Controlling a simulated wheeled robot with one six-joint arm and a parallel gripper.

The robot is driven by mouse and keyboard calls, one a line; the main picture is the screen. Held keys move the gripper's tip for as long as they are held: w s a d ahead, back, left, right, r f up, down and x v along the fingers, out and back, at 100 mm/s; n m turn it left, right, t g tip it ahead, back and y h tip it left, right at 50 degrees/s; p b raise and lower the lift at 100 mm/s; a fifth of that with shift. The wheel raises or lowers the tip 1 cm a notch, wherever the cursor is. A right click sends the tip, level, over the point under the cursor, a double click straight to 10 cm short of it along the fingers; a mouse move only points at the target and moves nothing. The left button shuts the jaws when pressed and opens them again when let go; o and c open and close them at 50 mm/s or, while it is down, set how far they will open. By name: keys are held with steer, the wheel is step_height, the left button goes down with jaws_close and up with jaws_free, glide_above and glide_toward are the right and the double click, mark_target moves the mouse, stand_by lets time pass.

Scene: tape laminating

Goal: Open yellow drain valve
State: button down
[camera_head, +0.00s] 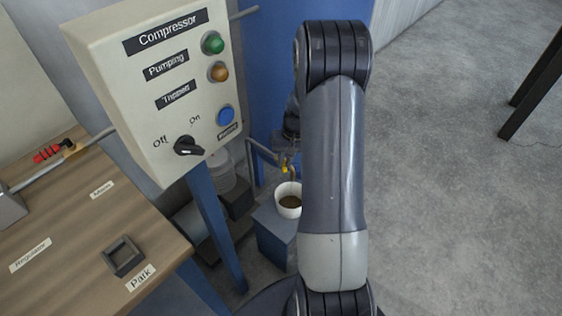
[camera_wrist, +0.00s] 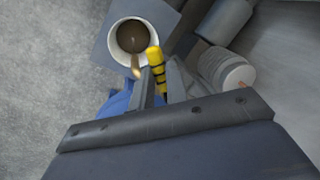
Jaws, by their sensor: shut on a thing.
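The yellow drain valve handle (camera_wrist: 155,58) has black bands and stands between the fingers of my gripper (camera_wrist: 161,80) in the wrist view. My gripper is shut on it. In the head view only a small yellow bit of the valve (camera_head: 284,169) shows beside my arm, and my gripper is mostly hidden. A white cup (camera_head: 289,212) with brown liquid stands just below the valve. The cup (camera_wrist: 117,46) also shows in the wrist view, with a tan piece at its rim near the handle; I cannot tell whether that is an outlet or a stream.
The cup stands on a blue-grey block (camera_head: 270,240). A cream control panel (camera_head: 165,85) on a blue post (camera_head: 217,230) is to the left, above a wooden bench (camera_head: 75,240). A clear ribbed container (camera_wrist: 225,68) is right of the valve. Grey floor is open at the right.

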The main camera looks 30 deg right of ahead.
steer(key=shift+w+d+n+g, duration=0.1)
steer(key=shift+d+n+g, duration=0.3)
steer(key=shift+n, duration=0.95)
steer(key=shift+w+d+n+g, duration=0.1)
steer(key=shift+d+n, duration=0.55)
steer(key=shift+n, duration=0.65)
steer(key=shift+w+d+n+g, duration=0.15)
steer(key=shift+d+n, duration=0.35)
steer(key=shift+n, duration=0.85)
steer(key=c, duration=1.4)
jaws_free()
steer(key=shift+s, duration=0.1)
steer(key=r, duration=0.3)
steer(key=d+r+p, duration=0.1)
steer(key=r, duration=0.3)
steer(key=w+d+r, duration=0.1)
steer(key=r, duration=0.2)
steer(key=shift+r, duration=0.35)
